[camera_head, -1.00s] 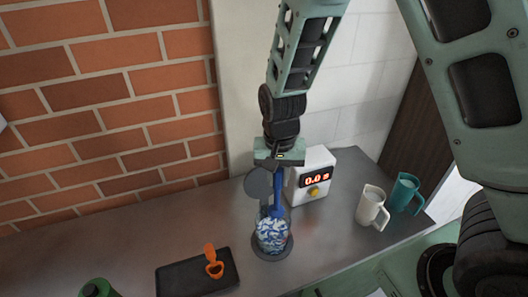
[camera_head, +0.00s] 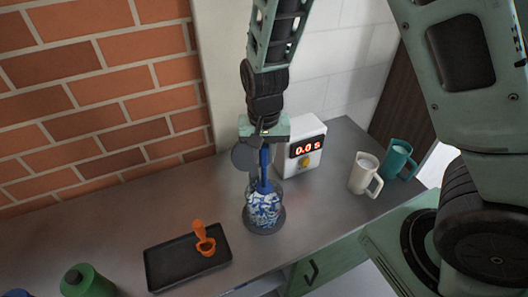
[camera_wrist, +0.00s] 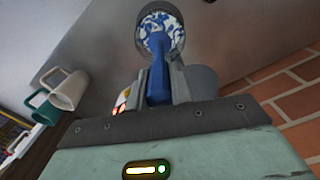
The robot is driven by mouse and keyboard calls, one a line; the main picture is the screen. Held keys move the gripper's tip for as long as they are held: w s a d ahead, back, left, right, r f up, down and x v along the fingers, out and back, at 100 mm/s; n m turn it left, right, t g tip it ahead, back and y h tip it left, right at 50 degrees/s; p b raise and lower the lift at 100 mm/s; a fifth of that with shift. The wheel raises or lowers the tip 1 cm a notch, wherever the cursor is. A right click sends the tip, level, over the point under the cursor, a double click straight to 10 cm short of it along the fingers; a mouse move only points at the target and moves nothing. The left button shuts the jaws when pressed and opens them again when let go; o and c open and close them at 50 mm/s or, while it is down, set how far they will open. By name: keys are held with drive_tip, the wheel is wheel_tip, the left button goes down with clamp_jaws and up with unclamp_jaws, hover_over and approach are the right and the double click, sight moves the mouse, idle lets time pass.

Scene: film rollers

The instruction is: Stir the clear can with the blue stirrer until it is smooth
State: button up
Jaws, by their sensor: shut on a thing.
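The clear can (camera_head: 263,211) stands on a dark round base on the counter and holds a streaky blue and white mix. The blue stirrer (camera_head: 264,172) points down into the can, its lower end in the mix. My gripper (camera_head: 264,146) is shut on the stirrer's upper part, above the can. In the wrist view the blue stirrer (camera_wrist: 158,75) runs between my fingers into the can (camera_wrist: 160,28), where blue and white patches stay distinct. The stirrer's tip is hidden in the mix.
A white timer box (camera_head: 304,150) reading 0.0 s stands behind the can to the right. White (camera_head: 364,174) and teal (camera_head: 398,158) mugs stand further right. An orange scoop (camera_head: 204,240) rests on a black tray (camera_head: 160,275) at left. A green container (camera_head: 86,283) is at front left.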

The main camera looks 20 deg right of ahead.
sight(264, 186)
drive_tip(key=shift+f+b, duration=3.7)
drive_tip(key=shift+f, duration=1.7)
